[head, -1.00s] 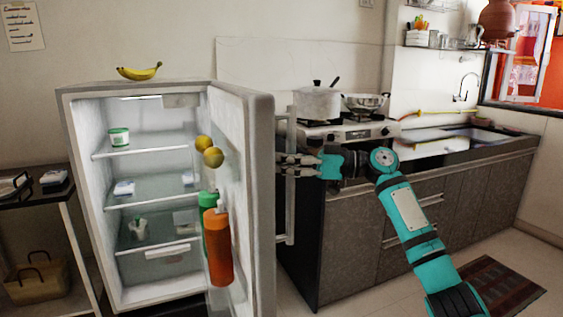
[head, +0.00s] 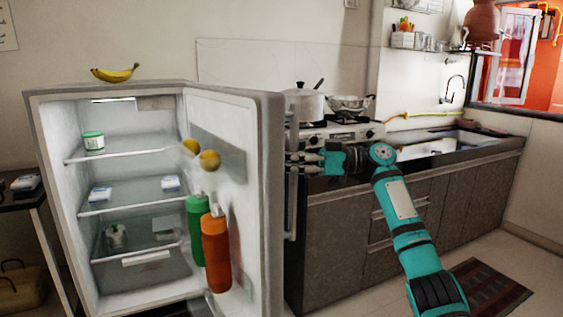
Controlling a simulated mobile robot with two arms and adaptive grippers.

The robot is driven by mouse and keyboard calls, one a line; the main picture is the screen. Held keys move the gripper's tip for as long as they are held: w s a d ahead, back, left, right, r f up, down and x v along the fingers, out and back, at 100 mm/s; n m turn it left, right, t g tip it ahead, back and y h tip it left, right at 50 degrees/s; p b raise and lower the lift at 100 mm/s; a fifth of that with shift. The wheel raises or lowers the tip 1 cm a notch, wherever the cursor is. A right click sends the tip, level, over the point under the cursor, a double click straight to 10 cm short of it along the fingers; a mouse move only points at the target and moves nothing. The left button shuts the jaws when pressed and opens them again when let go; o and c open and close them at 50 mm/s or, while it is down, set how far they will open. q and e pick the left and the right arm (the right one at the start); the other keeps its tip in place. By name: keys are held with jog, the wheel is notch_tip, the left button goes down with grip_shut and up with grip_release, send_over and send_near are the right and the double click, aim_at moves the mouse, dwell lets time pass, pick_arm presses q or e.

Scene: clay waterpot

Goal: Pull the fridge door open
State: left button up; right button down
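The fridge (head: 36,140) stands at the left with its door (head: 270,190) swung wide open, so the lit shelves and the inside of the door show. The door's long vertical handle (head: 292,205) is on the door's outer side, partly hidden behind the door edge. My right gripper (head: 300,163) is at the upper part of the handle, with its fingers pointing left toward the door. The fingers look spread around or beside the handle; I cannot tell whether they grip it. My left gripper is not in view.
A green bottle (head: 197,228), an orange bottle (head: 216,252) and yellow fruits (head: 209,160) sit in the door. A banana (head: 115,74) lies on the fridge top. The counter (head: 345,225) with a stove and pots stands close behind my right arm. A dark mat (head: 485,290) lies on the floor.

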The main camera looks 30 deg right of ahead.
jog(key=c, duration=2)
grip_release()
jog(key=shift+s+f, duration=0.15)
jog(key=shift+c, duration=0.2)
jog(key=o, duration=0.7)
jog(key=shift+s+d+r, duration=0.2)
jog(key=shift+s+d, duration=0.15)
jog(key=shift+s, duration=0.05)
jog(key=shift+c, duration=0.2)
jog(key=shift+o, duration=1.1)
jog(key=shift+a+r, duration=0.1)
jog(key=v, duration=1.2)
